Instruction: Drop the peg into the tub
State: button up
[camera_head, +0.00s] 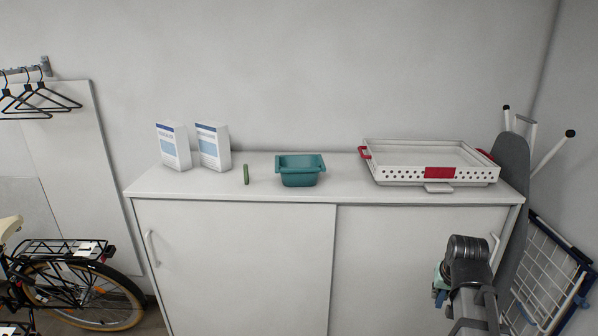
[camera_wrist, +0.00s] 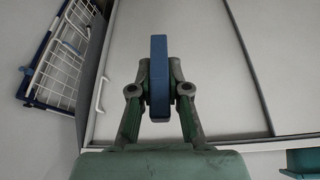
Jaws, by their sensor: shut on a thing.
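A blue oblong piece (camera_wrist: 160,50), which looks like a clothes peg, is pinched between the two fingers of my gripper (camera_wrist: 160,75) in the wrist view. It stands out past the fingertips. A teal tub (camera_head: 301,177) with a wide rim stands upright on the white cabinet top in the head view, and its edge shows at the lower right of the wrist view (camera_wrist: 304,162). The gripper is in front of the cabinet's right door, apart from the tub. In the head view my arm hides most of the gripper and the blue piece. The tub's floor is not clearly visible.
A small green upright piece (camera_head: 246,174) stands left of the tub, with two white boxes (camera_head: 213,147) beyond it. A white tray with red handles (camera_head: 400,179) is right of the tub. An ironing board (camera_head: 511,165) and drying rack (camera_head: 545,270) are at the right.

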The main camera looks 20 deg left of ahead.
aim_at(437, 305)
notch_tip(437, 305, down, 5)
jog(key=b, duration=0.5)
jog(key=shift+f, duration=0.1)
jog(key=shift+w, duration=0.1)
